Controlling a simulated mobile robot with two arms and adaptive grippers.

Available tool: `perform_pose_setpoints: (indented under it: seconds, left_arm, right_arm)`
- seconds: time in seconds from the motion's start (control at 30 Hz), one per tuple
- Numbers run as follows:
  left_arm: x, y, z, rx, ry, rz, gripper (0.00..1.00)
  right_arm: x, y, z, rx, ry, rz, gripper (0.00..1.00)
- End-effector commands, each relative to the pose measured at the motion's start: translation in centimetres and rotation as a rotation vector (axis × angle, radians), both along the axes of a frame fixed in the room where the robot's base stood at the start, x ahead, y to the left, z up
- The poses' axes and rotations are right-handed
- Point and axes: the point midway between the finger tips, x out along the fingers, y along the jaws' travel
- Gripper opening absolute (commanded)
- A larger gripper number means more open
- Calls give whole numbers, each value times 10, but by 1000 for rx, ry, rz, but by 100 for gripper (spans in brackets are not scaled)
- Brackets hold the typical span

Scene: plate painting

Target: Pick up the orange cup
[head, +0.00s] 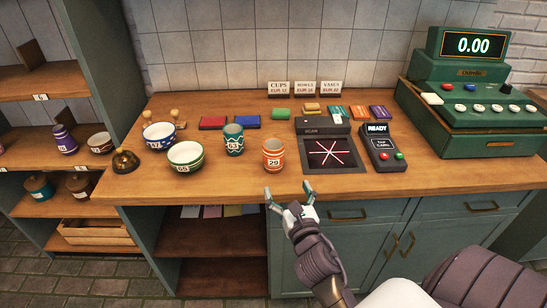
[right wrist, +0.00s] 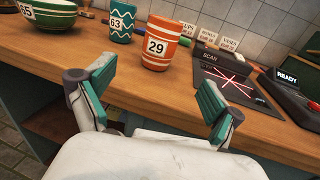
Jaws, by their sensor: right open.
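The orange cup (head: 273,155) stands upright on the wooden counter (head: 225,185), near its front edge. It has white bands and a label reading 29. In the right wrist view the orange cup (right wrist: 164,43) stands beyond the fingers, a little above the middle. My right gripper (head: 289,193) is open and empty, in front of the counter edge and just below the cup in the head view. Its two teal-padded fingers (right wrist: 155,98) are spread apart in the wrist view, with the cup beyond them, not between them. My left gripper is not in view.
A teal cup (head: 233,140) stands left of the orange cup, with a green bowl (head: 186,156) and blue bowl (head: 159,136) further left. The scanner (head: 328,152) is close on the right, then a card reader (head: 383,148) and green register (head: 470,110). A bell (head: 125,161) stands far left.

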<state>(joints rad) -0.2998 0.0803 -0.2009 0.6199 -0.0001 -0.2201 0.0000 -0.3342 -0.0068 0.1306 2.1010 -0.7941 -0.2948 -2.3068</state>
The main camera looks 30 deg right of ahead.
Motion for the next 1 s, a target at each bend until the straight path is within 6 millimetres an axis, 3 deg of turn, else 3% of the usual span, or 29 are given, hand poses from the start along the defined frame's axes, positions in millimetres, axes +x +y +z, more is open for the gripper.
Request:
perform_pose_setpoints:
  seconds: [0.4, 0.63, 1.0]
  left_arm:
    - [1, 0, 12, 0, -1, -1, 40]
    - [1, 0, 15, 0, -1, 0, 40]
    - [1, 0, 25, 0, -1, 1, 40]
  right_arm:
    - [69, -24, 3, -19, 0, 3, 92]
    - [84, -29, 3, -16, 1, 1, 92]
    - [127, -44, 4, -15, 1, 2, 92]
